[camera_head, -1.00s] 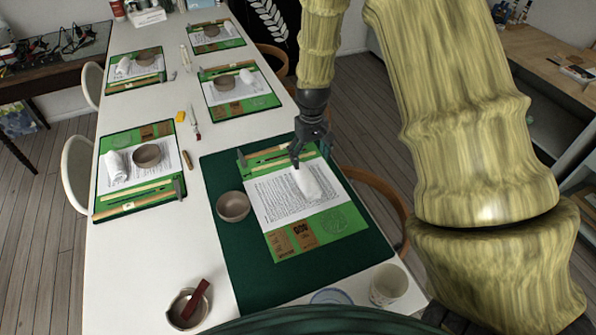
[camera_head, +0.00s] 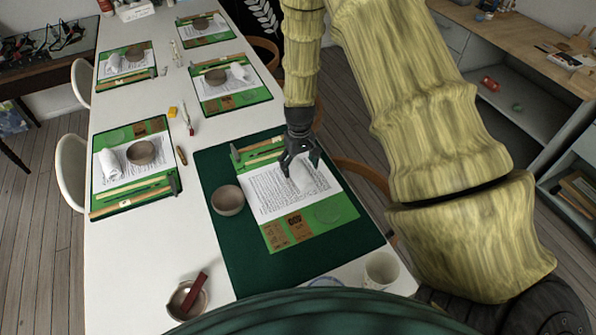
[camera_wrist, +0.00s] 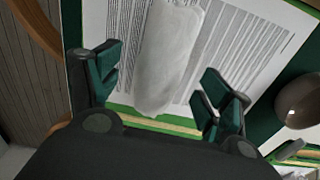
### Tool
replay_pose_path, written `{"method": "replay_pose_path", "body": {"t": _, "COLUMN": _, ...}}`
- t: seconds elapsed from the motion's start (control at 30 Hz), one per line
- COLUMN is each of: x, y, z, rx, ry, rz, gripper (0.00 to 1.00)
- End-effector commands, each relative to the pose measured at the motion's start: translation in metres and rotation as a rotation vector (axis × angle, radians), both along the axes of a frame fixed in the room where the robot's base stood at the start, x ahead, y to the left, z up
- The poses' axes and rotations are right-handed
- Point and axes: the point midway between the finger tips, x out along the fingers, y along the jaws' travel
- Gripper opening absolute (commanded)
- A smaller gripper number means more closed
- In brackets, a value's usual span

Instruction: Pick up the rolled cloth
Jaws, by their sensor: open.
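The rolled cloth (camera_head: 302,176) is white and lies on a printed sheet on the nearest green mat. In the wrist view the rolled cloth (camera_wrist: 168,55) runs lengthwise from the top edge to between my fingers. My gripper (camera_head: 300,168) is over the cloth's near-column end in the head view and partly hides it. In the wrist view my gripper (camera_wrist: 158,85) is open, one finger left of the cloth and one right, with a gap on both sides. Neither finger visibly touches it.
A grey-brown bowl (camera_head: 228,200) stands left of the sheet; the bowl (camera_wrist: 300,100) also shows in the wrist view. A white cup (camera_head: 381,270) and a bowl with a red object (camera_head: 188,298) stand at the near edge. Other set mats (camera_head: 135,205) lie farther left.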

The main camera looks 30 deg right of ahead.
Motion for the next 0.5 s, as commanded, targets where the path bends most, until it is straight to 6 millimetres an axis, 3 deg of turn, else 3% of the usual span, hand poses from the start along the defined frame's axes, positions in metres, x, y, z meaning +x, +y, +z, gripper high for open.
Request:
{"method": "replay_pose_path", "body": {"t": 0.3, "x": 0.001, "y": 0.002, "z": -0.026, "rx": 0.000, "ry": 0.001, "rz": 0.000, "gripper": 0.79}}
{"method": "replay_pose_path", "body": {"t": 0.5, "x": 0.001, "y": 0.002, "z": -0.031, "rx": -0.001, "ry": -0.001, "rz": 0.001, "gripper": 0.79}}
